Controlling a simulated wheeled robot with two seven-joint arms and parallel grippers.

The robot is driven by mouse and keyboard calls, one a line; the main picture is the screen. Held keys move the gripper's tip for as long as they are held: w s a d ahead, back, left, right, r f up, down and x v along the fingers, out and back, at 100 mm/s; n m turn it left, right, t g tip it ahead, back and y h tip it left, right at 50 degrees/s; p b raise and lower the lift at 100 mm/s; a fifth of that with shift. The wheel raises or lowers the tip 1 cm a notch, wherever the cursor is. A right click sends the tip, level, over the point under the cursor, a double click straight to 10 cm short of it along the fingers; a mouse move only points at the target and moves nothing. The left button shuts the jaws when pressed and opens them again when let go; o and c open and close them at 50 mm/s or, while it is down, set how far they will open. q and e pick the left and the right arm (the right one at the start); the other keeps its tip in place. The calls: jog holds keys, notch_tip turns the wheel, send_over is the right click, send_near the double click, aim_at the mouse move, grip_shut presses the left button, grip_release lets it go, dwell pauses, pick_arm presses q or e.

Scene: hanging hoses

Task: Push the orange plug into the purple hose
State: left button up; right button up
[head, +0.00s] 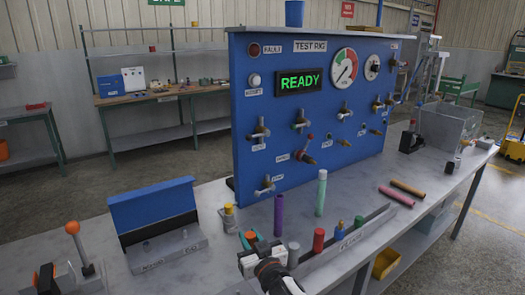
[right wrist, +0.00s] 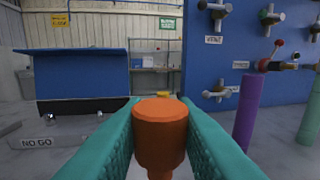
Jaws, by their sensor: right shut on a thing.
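My right gripper (head: 251,238) is shut on the orange plug (right wrist: 160,125). In the right wrist view the plug stands upright between the teal fingers, its wide head up and a narrower stem below. The purple hose (head: 278,215) stands upright just right of the gripper in the head view. It also shows in the right wrist view (right wrist: 248,112), right of the fingers and apart from the plug. Its lower end is partly hidden in the head view by the gripper and the rack. My left gripper is in neither view.
A mint hose (head: 321,193) stands behind the rack (head: 348,243), near a red plug (head: 318,240) and other small plugs. The blue test panel (head: 250,150) with protruding valves rises behind. A blue-backed NO GO stand (head: 165,248) is left. Pink (head: 397,196) and brown tubes lie right.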

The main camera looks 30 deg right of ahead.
pick_arm(q)
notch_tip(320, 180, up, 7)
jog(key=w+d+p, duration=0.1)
jog(key=p, duration=0.4)
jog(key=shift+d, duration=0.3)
pick_arm(e)
jog(key=w+d+r+m+h, duration=0.1)
jog(key=w+d+r+h, duration=0.1)
jog(key=w+d+r, duration=0.3)
jog(key=w+d+r+m+h, duration=0.1)
jog(key=w+d+r+h, duration=0.1)
jog(key=w+d+r, duration=0.3)
jog(key=d+r, duration=0.3)
jog(key=d, duration=0.3)
jog(key=shift+w+m+g, duration=0.3)
jog(key=shift+g, duration=0.1)
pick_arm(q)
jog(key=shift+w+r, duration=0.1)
pick_arm(e)
jog(key=shift+a, duration=0.1)
notch_tip(320, 180, down, 6)
jog(key=b, duration=0.3)
jog(key=shift+r+b, duration=0.15)
jog(key=shift+b, duration=0.15)
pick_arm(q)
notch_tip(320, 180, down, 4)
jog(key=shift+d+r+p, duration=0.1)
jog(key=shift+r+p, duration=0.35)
pick_arm(e)
jog(key=shift+y, duration=0.3)
